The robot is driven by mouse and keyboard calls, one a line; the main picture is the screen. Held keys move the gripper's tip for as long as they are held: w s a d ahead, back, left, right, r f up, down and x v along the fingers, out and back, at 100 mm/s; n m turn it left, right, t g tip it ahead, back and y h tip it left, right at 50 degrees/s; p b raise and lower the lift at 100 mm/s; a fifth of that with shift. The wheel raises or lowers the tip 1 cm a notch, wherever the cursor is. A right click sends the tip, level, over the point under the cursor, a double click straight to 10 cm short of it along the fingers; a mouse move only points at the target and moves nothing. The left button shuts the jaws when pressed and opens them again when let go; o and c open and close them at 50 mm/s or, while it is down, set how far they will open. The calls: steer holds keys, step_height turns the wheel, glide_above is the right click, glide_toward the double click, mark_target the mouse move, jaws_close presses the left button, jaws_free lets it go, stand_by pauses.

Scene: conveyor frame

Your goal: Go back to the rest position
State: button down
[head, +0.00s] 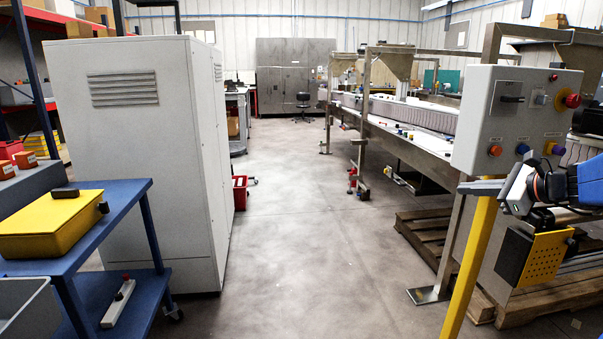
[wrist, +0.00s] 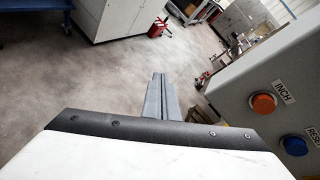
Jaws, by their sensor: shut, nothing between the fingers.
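My gripper (head: 483,186) is at the right of the head view, just below the grey control box (head: 475,115). Its grey fingers point left and are closed together with nothing between them. In the wrist view the shut fingers (wrist: 161,82) reach out over the open floor and touch nothing that I can see. The control box (wrist: 240,70) fills the right of that view, apart from the fingers. An orange button (wrist: 264,104) labelled INCH and a blue button (wrist: 294,145) labelled RESET show on it.
A yellow post (head: 470,265) stands below my gripper. A conveyor frame (head: 400,140) runs back on the right, with wooden pallets (head: 550,300) beneath the box. A white cabinet (head: 140,150) and a blue cart (head: 110,215) stand left. The middle floor (head: 300,240) is clear.

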steer(key=s+a+f+n+g, duration=0.3)
steer(key=s+a+f+n, duration=0.3)
steer(key=a, duration=0.3)
steer(key=s+a+f+n+g, duration=0.35)
steer(key=s+a+n, duration=0.3)
steer(key=a, duration=0.25)
steer(key=s+f+n+g+h, duration=0.1)
steer(key=s+f+n+h, duration=0.4)
steer(key=s+f+n, duration=0.4)
steer(key=s+n, duration=0.3)
steer(key=s, duration=0.2)
steer(key=shift+s+a+n+h, duration=0.2)
steer(key=shift+s+n+h, duration=0.05)
steer(key=shift+n+h, duration=0.1)
